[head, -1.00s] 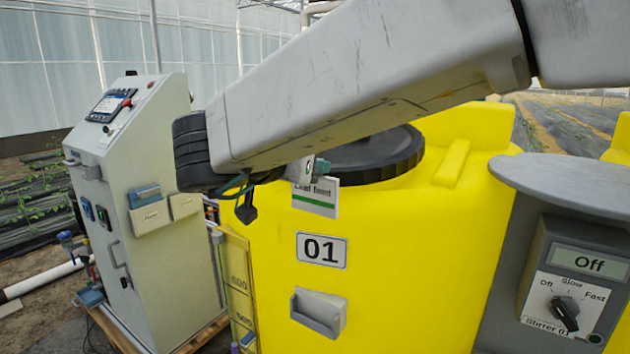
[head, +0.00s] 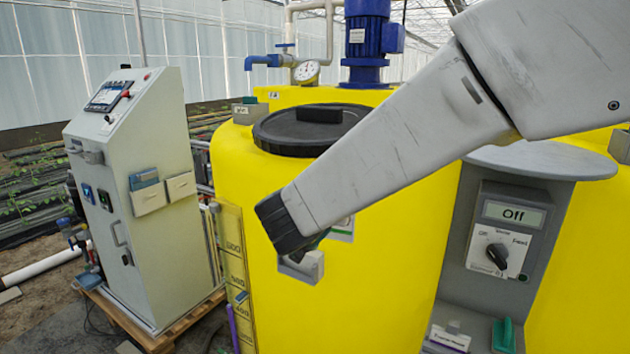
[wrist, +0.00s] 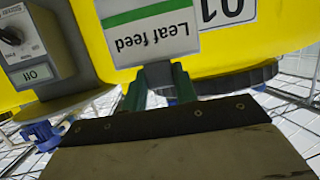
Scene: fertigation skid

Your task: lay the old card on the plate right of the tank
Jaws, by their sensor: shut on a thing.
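My gripper (wrist: 160,84) has green fingers and is shut on the old card (wrist: 158,28), a white card with a green stripe reading "Leaf feed", upside down in the wrist view. In the head view my arm hides most of the gripper; part of the card (head: 343,229) shows beside it, in front of the yellow tank (head: 400,250). A small grey holder (head: 304,268) on the tank front is just below and left of the card. The round grey plate (head: 545,160) tops the stand right of the tank. Its visible top is bare; my arm covers part of it.
Below the plate is the stirrer panel (head: 507,232), reading "Off". A low shelf bears a white label (head: 449,340) and a green object (head: 504,336). A grey cabinet (head: 135,220) with card pockets stands left. The tank has a black lid (head: 300,128).

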